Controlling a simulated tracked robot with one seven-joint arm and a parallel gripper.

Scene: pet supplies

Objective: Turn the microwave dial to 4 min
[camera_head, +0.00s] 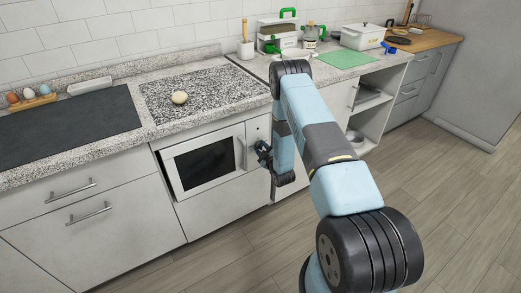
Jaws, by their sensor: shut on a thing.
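The white microwave (222,180) is built in under the counter, with a dark door window and a vertical handle (241,154). Its control panel (253,129) is at the right of the door, with a small mark near the top. My black gripper (262,152) is at the lower part of this panel, just right of the handle, and is shut on the dial. The dial is hidden behind the fingers, so its setting cannot be read. The door looks shut.
A speckled counter (140,127) runs above the microwave, with a round pale item (180,98) on it. Drawers (85,215) are at the left and an open shelf (372,100) is at the right. The wooden floor (215,265) in front is clear.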

